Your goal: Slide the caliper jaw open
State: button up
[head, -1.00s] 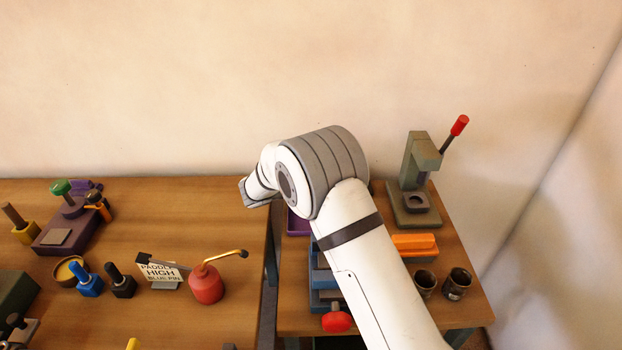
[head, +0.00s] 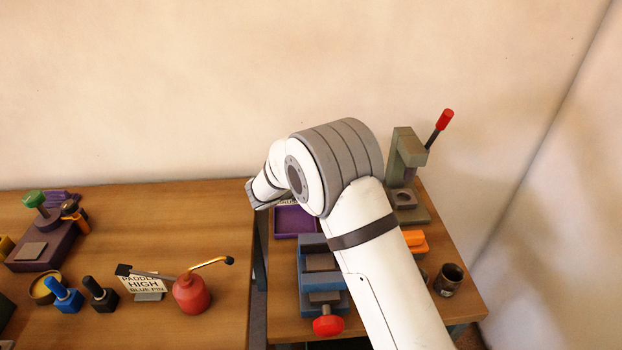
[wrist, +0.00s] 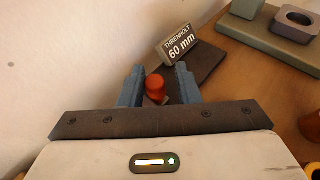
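In the wrist view my gripper (wrist: 161,82) has its two blue fingers apart. An orange-red knob (wrist: 155,86) shows between them, with narrow gaps at its sides; I cannot tell whether it sits between the tips or beyond them. Just past the fingers lies a dark plate (wrist: 205,66) with a sign reading "THRENHOLT 60 mm" (wrist: 178,44). No caliper scale or jaw can be made out clearly; the knob may be part of it, but its base is hidden. In the head view my arm hides the gripper and this spot.
A green press with a red-tipped lever (head: 408,160) stands at the back right; its base shows in the wrist view (wrist: 265,38). A purple tray (head: 290,222), blue vise (head: 318,262), orange block (head: 414,242) and dark cup (head: 448,280) surround my arm. A red oil can (head: 190,295) stands left.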

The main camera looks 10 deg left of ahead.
jog(key=shift+s+a, duration=0.25)
jog(key=shift+s+a+r, duration=0.1)
jog(key=shift+s+a, duration=0.05)
jog(key=shift+s, duration=0.05)
jog(key=v, duration=0.7)
jog(key=shift+s+r+b, duration=0.1)
jog(key=shift+b, duration=0.3)
jog(key=s+d+r+m+g, duration=0.3)
jog(key=d+m, duration=0.2)
jog(key=d, duration=0.4)
jog(key=s+d+r+m+g, duration=0.25)
jog(key=d+m, duration=0.25)
jog(key=d, duration=0.4)
jog(key=s+d+r+m+g, duration=0.25)
jog(key=d+m, duration=0.25)
jog(key=d, duration=0.4)
jog(key=s+d+m+y, duration=0.3)
jog(key=s+m, duration=0.4)
jog(key=s, duration=0.3)
jog(key=s+d+r+m+g+y, duration=0.1)
jog(key=s+d+m+y, duration=0.2)
jog(key=s+d+m, duration=0.2)
jog(key=s+m, duration=0.3)
jog(key=s, duration=0.2)
jog(key=shift+r+g+p, duration=0.2)
jog(key=shift+g+p, duration=0.1)
jog(key=shift+p, duration=0.05)
